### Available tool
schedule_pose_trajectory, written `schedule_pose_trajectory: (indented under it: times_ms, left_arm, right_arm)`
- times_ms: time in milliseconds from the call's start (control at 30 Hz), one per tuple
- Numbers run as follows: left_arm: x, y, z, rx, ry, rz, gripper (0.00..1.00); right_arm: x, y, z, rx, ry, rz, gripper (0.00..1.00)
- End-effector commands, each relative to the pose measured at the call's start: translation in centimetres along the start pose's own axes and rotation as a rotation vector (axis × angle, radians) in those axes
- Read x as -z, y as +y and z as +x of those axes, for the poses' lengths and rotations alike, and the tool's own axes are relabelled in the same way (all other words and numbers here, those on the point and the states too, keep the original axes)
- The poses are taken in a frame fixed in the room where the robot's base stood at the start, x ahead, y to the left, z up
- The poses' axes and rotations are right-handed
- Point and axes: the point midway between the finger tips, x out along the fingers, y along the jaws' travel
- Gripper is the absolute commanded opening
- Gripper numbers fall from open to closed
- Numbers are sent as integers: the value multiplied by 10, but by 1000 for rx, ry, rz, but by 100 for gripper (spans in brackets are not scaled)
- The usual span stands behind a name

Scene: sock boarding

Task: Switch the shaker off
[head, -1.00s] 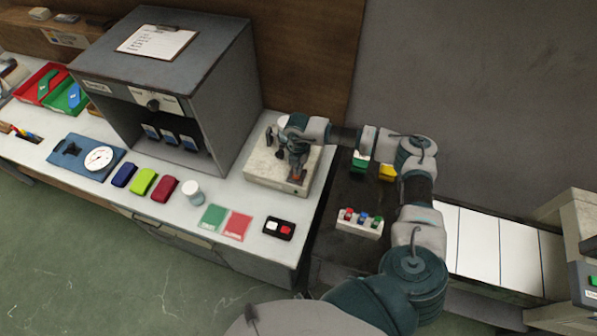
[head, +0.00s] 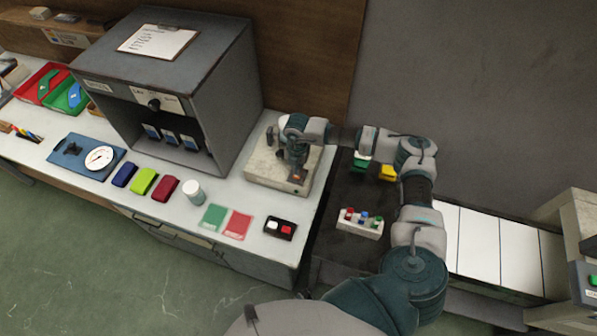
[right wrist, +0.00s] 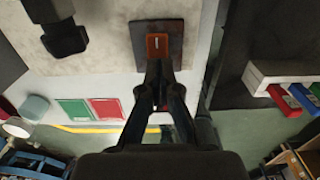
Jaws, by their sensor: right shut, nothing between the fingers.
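The shaker (head: 262,171) is a pale box at the right end of the bench. Its orange-red switch (head: 297,179) sits on a dark plate on the box's near right part. In the right wrist view the switch (right wrist: 157,46) shows a small light mark; I cannot tell which way it is set. My right gripper (head: 297,165) is shut and empty, pointing down over the shaker. Its fingertips (right wrist: 160,66) appear just beside the near end of the switch; contact cannot be told. My left gripper is not in view.
A grey cabinet (head: 222,85) stands left of the shaker. Green and red cards (head: 225,221) and a small black two-button box (head: 280,228) lie in front. A dark stand right of the bench holds a white block with coloured buttons (head: 360,223). A white jar (head: 194,192) stands nearby.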

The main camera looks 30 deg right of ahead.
Motion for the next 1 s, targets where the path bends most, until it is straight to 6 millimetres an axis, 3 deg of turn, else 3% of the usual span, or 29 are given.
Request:
schedule_pose_trajectory:
  times_ms: [1000]
  left_arm:
    - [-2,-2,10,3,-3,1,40]
  right_arm:
    - [0,0,16,0,0,-1,0]
